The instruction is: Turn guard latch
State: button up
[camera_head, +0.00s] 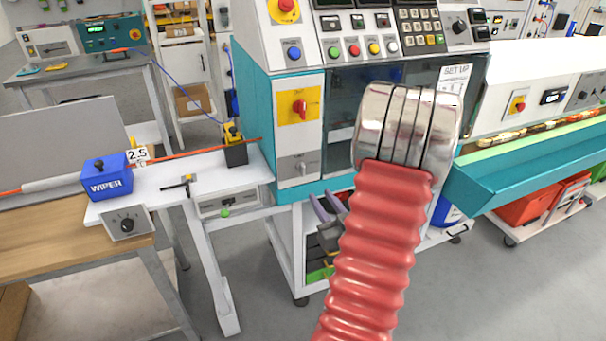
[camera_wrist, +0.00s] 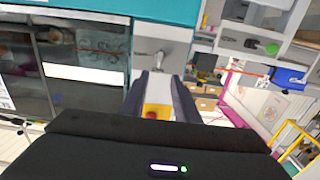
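The guard latch (camera_head: 301,168) is a small grey lever on the white front panel of the machine, below the red rotary switch. In the wrist view the picture is upside down, and the latch (camera_wrist: 153,60) shows just beyond my fingertips. My gripper (camera_wrist: 163,75) is open, with one finger on each side of a gap. No contact with the latch can be seen. In the head view my gripper (camera_head: 326,206) is low, right of and below the latch, partly hidden behind my red ribbed arm. The lever's exact angle is too small to tell.
The red switch on its yellow plate (camera_head: 299,106) is close above the latch; it also shows between my fingers in the wrist view (camera_wrist: 152,112). A dark guard window (camera_head: 338,110) is to the right. A blue wiper box (camera_head: 107,178) stands on the left bench.

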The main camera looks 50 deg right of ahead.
aim_at(303, 171)
jog(key=x, duration=1.3)
jog(key=shift+w+d, duration=0.15)
jog(key=shift+w, duration=0.15)
jog(key=shift+c, duration=0.4)
jog(key=c, duration=0.6)
jog(key=shift+a, duration=0.25)
grip_shut()
jog(key=shift+d+r, duration=0.1)
